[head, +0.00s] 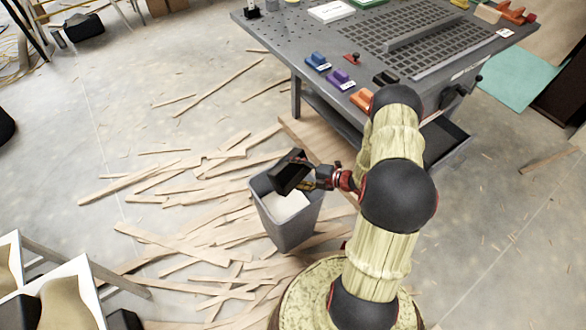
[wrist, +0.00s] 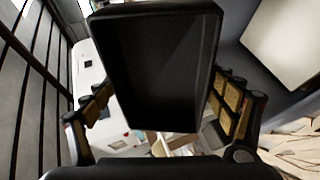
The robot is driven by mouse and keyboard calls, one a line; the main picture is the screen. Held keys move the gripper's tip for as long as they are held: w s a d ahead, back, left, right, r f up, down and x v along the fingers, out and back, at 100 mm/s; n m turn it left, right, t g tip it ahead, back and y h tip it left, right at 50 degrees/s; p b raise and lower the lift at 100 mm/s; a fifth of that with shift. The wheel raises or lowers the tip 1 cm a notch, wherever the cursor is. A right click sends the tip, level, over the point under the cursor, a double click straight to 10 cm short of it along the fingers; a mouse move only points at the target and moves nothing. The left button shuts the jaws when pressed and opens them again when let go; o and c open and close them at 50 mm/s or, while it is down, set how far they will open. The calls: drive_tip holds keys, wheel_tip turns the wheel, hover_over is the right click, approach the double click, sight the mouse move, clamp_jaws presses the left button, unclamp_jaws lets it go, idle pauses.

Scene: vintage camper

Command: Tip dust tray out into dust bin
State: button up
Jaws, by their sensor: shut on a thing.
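The dust tray (head: 291,172) is a small black open box. My gripper (head: 318,178) is shut on it and holds it tilted over the mouth of the dust bin. In the wrist view the tray (wrist: 158,65) fills the middle between the two fingers, and its dark inside shows no clear contents. The dust bin (head: 288,232) is a grey, open-topped bin standing upright on the floor. Something pale lies inside it, partly hidden by the tray. I cannot tell whether tray and bin rim touch.
Many loose wood strips (head: 190,220) cover the floor left of and around the bin. A grey workbench (head: 300,60) with coloured blocks and a slotted top stands behind it. White furniture (head: 60,290) is at the lower left. Concrete floor is fairly clear at right.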

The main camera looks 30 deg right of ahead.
drive_tip(key=shift+r+m+g+h+p, duration=0.15)
drive_tip(key=shift+g+h+p, duration=0.3)
drive_tip(key=shift+g+p, duration=0.9)
drive_tip(key=shift+r+m+g+h+p, duration=0.15)
drive_tip(key=shift+g+h+p, duration=0.4)
drive_tip(key=shift+p, duration=1.5)
drive_tip(key=g+p, duration=0.2)
drive_tip(key=p, duration=0.1)
drive_tip(key=shift+f+h+p, duration=0.1)
drive_tip(key=shift+h+p, duration=0.2)
drive_tip(key=shift+p, duration=0.05)
drive_tip(key=shift+g+p, duration=0.4)
drive_tip(key=shift+p, duration=0.35)
drive_tip(key=g+h+p, duration=0.1)
drive_tip(key=g+p, duration=0.1)
drive_tip(key=p, duration=0.4)
drive_tip(key=m+g+p, duration=0.1)
drive_tip(key=g+p, duration=0.1)
drive_tip(key=p, duration=0.5)
drive_tip(key=shift+a+h, duration=0.1)
drive_tip(key=shift+h, duration=0.3)
drive_tip(key=shift+f+g+p, duration=0.1)
drive_tip(key=shift+g+p, duration=0.3)
drive_tip(key=shift+p, duration=0.65)
drive_tip(key=shift+f, duration=0.15)
